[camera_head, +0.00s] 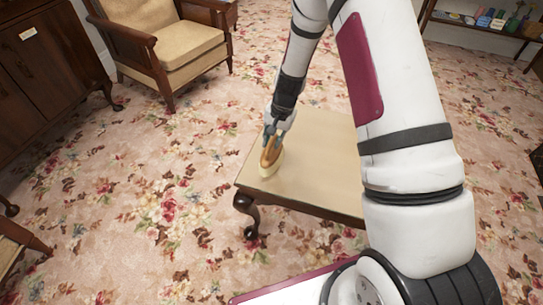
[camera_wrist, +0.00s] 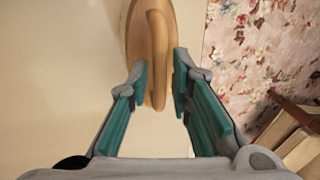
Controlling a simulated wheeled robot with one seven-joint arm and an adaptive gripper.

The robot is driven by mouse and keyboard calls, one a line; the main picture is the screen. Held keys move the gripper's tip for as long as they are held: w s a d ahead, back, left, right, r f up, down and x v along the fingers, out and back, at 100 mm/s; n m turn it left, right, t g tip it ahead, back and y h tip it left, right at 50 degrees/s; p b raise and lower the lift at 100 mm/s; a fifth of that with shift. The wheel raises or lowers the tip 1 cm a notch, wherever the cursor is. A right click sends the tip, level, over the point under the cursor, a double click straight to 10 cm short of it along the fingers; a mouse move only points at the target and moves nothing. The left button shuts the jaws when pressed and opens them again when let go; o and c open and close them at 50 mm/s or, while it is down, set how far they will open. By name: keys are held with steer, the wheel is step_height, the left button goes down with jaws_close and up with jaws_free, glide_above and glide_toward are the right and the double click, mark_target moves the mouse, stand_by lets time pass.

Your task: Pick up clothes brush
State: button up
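The clothes brush (camera_head: 271,157) has a tan-brown wooden back and pale bristles. It is at the left end of the low table (camera_head: 315,180); whether it rests on the top or is just above it I cannot tell. My gripper (camera_head: 276,128) comes down from above onto it. In the wrist view the brush (camera_wrist: 157,45) runs up out of the top edge. My fingers hide part of the brush.
The table's beige top is otherwise bare where visible; my arm covers its right part. An armchair (camera_head: 168,50) stands behind to the left, a dark cabinet (camera_head: 45,60) at the far left, and a shelf with small items (camera_head: 480,25) at the back right. Floral carpet (camera_head: 140,190) lies open left.

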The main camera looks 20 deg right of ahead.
steer(key=shift+a+f, duration=0.1)
steer(key=shift+f, duration=0.7)
jaws_close()
steer(key=shift+r, duration=0.25)
steer(key=shift+r, duration=0.65)
step_height(320, 180, up, 2)
steer(key=shift+r+p, duration=0.2)
steer(key=shift+p, duration=0.5)
steer(key=s+d+r+p, duration=0.1)
steer(key=s+d, duration=0.1)
steer(key=s, duration=1.3)
steer(key=shift+s+d, duration=0.25)
steer(key=shift+s, duration=0.15)
